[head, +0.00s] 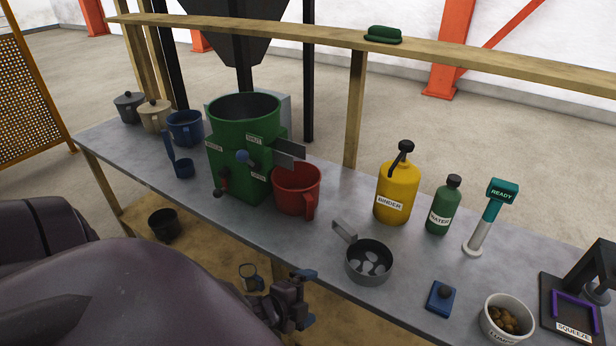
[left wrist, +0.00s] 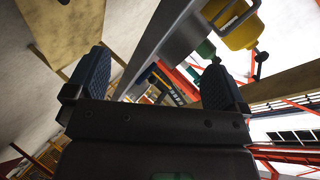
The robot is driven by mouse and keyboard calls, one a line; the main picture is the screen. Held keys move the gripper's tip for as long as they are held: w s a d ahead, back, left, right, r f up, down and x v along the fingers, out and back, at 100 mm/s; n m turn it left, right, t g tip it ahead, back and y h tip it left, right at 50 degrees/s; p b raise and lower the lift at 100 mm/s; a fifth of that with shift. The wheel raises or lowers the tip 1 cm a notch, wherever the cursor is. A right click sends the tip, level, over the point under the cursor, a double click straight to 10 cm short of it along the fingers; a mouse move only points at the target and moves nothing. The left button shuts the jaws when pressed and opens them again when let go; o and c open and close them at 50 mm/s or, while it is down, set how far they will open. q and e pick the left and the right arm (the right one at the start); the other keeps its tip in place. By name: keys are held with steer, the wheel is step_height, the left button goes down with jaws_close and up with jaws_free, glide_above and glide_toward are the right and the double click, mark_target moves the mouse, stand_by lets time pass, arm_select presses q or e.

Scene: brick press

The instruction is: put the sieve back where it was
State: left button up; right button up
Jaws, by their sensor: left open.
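The sieve appears to be the round grey metal pan (head: 369,262) with a short flat handle, on the table near its front edge in the head view. Pale round patches show inside it; I cannot tell what they are. My left gripper (head: 306,298) is low in front of the table's front edge, left of the pan and apart from it. In the left wrist view the same gripper (left wrist: 155,85) has its two blue-grey fingers wide apart, with nothing held between them. My right gripper is not in view.
A red jug (head: 297,188) stands by the green mixer (head: 240,150). Binder (head: 396,190) and water bottles (head: 443,208) stand behind the pan. A blue block (head: 440,299), lumps bowl (head: 507,318) and squeeze press (head: 575,308) are right. Bare tabletop (head: 325,243) lies left of the pan.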

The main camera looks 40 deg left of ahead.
arm_select(q)
steer(key=s+d+f+n, duration=0.3)
steer(key=d+n, duration=0.1)
steer(key=n, duration=0.8)
steer(key=shift+s+n+g+y, duration=0.4)
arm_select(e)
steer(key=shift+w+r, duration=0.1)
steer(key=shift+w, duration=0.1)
arm_select(q)
steer(key=shift+d, duration=0.15)
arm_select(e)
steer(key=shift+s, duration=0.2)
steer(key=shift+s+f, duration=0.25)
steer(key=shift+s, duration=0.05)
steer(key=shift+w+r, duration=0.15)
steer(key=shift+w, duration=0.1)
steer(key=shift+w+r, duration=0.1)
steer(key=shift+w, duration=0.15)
